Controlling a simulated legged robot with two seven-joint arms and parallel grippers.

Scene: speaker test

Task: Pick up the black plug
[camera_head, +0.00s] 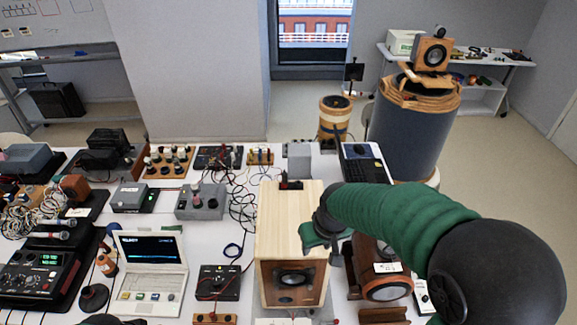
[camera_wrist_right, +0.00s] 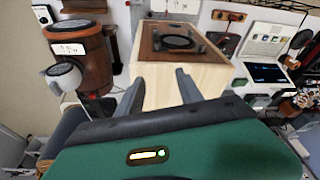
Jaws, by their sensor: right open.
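A pale wooden speaker box (camera_head: 292,222) stands in the middle of the table, its driver facing front. A small black piece with some red (camera_head: 290,185) sits at the back of its top; it may hold the black plug, but it is too small to tell. My right gripper (camera_head: 322,238) is beside the box's right side, its fingers partly hidden by the box and wrist. In the right wrist view the right gripper (camera_wrist_right: 160,92) is open, both fingers pointing at the box (camera_wrist_right: 185,83), with nothing seen between them.
A white laptop (camera_head: 150,270), a black panel (camera_head: 219,283) and a grey box (camera_head: 201,202) with loose black wires (camera_head: 243,200) lie to the left.

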